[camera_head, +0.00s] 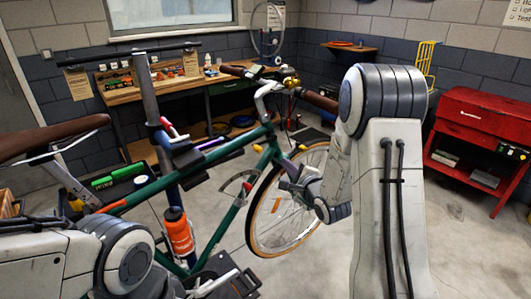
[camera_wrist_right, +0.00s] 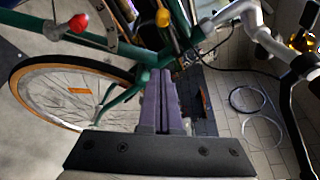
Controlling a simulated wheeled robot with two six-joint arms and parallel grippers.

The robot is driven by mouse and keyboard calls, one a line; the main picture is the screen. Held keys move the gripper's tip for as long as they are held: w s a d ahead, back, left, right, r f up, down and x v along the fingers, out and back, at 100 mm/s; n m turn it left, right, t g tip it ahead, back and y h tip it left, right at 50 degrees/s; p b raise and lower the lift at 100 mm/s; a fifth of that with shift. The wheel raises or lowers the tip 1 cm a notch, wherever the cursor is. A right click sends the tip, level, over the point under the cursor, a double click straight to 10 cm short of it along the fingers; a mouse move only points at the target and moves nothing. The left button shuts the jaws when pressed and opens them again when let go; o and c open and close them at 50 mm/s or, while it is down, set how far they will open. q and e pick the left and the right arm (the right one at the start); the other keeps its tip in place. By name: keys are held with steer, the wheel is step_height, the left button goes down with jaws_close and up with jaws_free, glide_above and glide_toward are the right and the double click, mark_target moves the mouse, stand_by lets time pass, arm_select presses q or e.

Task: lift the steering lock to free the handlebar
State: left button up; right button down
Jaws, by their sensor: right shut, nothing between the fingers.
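The green bike (camera_head: 150,188) is held on a stand, with its handlebar (camera_head: 268,88) at the front. A red knob (camera_head: 247,186) sits by a curved grey plate (camera_head: 233,184) beside the frame; I cannot tell for certain that this is the steering lock. The red knob also shows at upper left in the right wrist view (camera_wrist_right: 79,23), near a grey rod. My right gripper (camera_head: 284,163) is shut and empty, near the bike's front end. Its purple fingers (camera_wrist_right: 163,75) point towards the green tubing.
The front wheel (camera_head: 291,212) stands below the right gripper. A wooden workbench (camera_head: 200,84) runs along the back wall. A red tool cabinet (camera_head: 483,125) stands at right. Floor (camera_head: 455,225) is clear in front of it. An orange bottle (camera_head: 179,232) is on the frame.

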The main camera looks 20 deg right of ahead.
steer(key=w+a+p, duration=0.4)
steer(key=w, duration=0.4)
steer(key=shift+w+r, duration=0.15)
steer(key=shift+w, duration=0.15)
stand_by(0.3)
